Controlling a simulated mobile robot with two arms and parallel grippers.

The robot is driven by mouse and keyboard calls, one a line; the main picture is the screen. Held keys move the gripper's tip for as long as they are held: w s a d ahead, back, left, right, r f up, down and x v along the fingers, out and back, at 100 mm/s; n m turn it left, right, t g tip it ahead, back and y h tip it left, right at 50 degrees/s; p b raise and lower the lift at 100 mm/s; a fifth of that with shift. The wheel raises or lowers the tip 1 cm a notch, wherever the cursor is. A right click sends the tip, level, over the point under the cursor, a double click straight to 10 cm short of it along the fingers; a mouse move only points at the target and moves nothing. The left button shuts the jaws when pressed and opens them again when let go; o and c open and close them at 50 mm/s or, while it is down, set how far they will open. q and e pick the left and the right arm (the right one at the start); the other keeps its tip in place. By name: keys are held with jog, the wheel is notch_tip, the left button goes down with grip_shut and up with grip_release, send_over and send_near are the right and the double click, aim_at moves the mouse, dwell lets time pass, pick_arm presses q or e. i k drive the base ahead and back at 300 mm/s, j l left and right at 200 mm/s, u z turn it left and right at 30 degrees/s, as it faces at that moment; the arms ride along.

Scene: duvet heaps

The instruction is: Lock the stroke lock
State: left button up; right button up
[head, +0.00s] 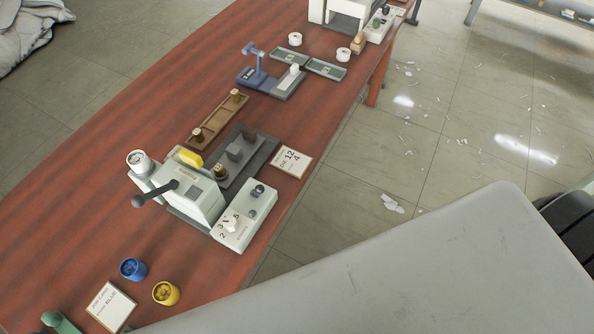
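I cannot tell for sure which part is the stroke lock. In the head view a pale press-like machine (192,198) stands on the red-brown table, with a black-knobbed lever (155,194) pointing left and a yellow part (191,157) at its back. Beside it on the right is a pale control box (244,216) with a white dial knob (231,224), printed numbers around it, and a dark knob (257,191). Neither of my grippers is in view.
The long table (70,225) also holds a dark plate with several blocks (236,152), a wooden tray (217,120), a blue stand (255,67), a blue cup (133,269), a yellow cup (166,292) and cards (291,160). A large pale surface fills the lower right.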

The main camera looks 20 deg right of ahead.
aim_at(259, 189)
jog(key=z, duration=0.3)
jog(key=k+l, duration=0.1)
jog(key=l, duration=1)
jog(key=k+l, duration=0.15)
jog(key=l, duration=0.4)
